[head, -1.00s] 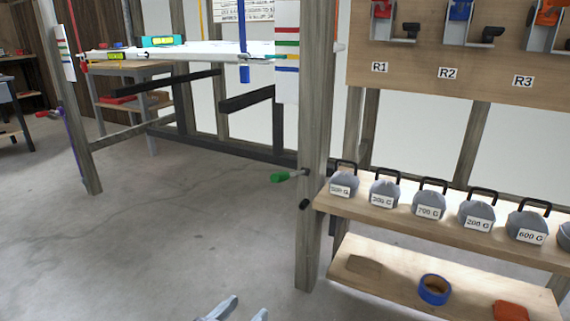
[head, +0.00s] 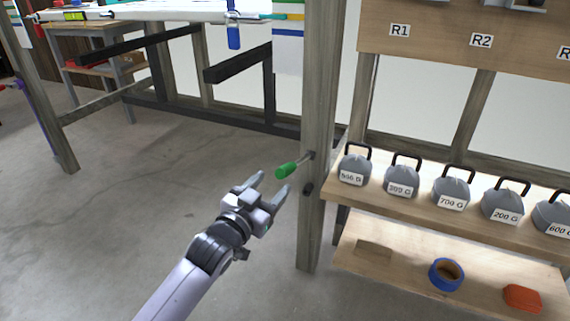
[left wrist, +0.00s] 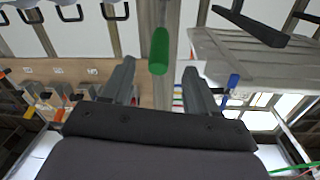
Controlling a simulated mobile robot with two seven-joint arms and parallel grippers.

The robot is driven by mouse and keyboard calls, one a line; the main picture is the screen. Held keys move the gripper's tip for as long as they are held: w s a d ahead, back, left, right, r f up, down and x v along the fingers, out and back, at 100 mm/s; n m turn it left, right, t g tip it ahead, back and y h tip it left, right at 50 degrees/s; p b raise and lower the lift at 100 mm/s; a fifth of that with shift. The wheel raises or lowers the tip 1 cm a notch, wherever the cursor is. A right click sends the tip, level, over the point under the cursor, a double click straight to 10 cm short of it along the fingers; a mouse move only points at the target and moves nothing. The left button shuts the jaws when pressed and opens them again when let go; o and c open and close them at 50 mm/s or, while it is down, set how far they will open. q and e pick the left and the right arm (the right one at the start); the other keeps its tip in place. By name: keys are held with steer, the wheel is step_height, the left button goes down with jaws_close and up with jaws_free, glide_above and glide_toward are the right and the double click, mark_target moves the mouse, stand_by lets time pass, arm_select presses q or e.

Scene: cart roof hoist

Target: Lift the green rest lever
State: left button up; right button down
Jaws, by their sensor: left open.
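The green rest lever (head: 288,170) sticks out to the left from the wooden post (head: 318,120) on a thin metal rod. Its green grip slants slightly down toward its free end. My left gripper (head: 269,184) is open and empty, just below and left of the green grip, with its fingers pointing toward it. In the left wrist view the green grip (left wrist: 159,50) shows beyond and between the open fingertips (left wrist: 158,80), apart from both. My right gripper is in neither view.
A dark peg (head: 308,189) sits on the post below the lever. Right of the post, a shelf (head: 425,211) holds several labelled grey weights. A lower shelf (head: 400,270) holds a blue tape roll (head: 446,274) and an orange block (head: 522,298). The floor at left is clear.

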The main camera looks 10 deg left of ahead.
mark_target(279, 177)
arm_select(q)
steer(key=b+x, duration=0.2)
steer(key=x, duration=0.3)
steer(key=shift+w+d, duration=0.15)
steer(key=shift+w, duration=0.15)
steer(key=shift+w+d+b, duration=0.2)
steer(key=shift+w+b, duration=0.1)
steer(key=shift+w, duration=0.2)
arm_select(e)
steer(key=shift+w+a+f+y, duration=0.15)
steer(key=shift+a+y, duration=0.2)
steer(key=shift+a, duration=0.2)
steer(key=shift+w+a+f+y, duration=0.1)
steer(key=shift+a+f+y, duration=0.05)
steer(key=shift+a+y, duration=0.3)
arm_select(q)
jaws_close()
steer(key=shift+r, duration=0.1)
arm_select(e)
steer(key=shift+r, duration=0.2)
